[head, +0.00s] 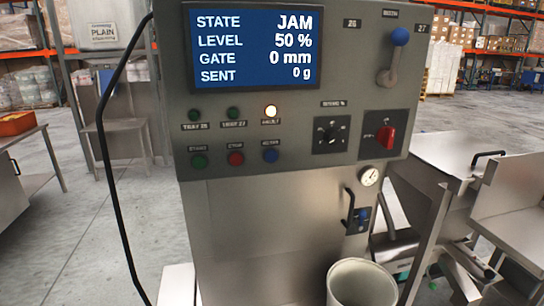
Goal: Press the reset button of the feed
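The feed's grey control panel (345,95) faces me in the head view. Its blue screen (254,48) reads STATE JAM, LEVEL 50 %, GATE 0 mm, SENT 0 g. Below the lamps is a row of three push buttons: green (199,161), red (236,158) and blue (271,155). The small label above the blue button seems to read RESET, but it is blurred. The lamp (271,111) labelled FAULT above it is lit; two green lamps to its left look dark. Nothing covers the buttons. Neither of my grippers shows.
Right of the buttons are a black dial (331,134) and a red rotary switch (387,137). A blue-knobbed lever (399,38) sits above. A black cable (107,150) hangs at the panel's left. A pale bucket (361,284) stands below, near a gauge (370,177).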

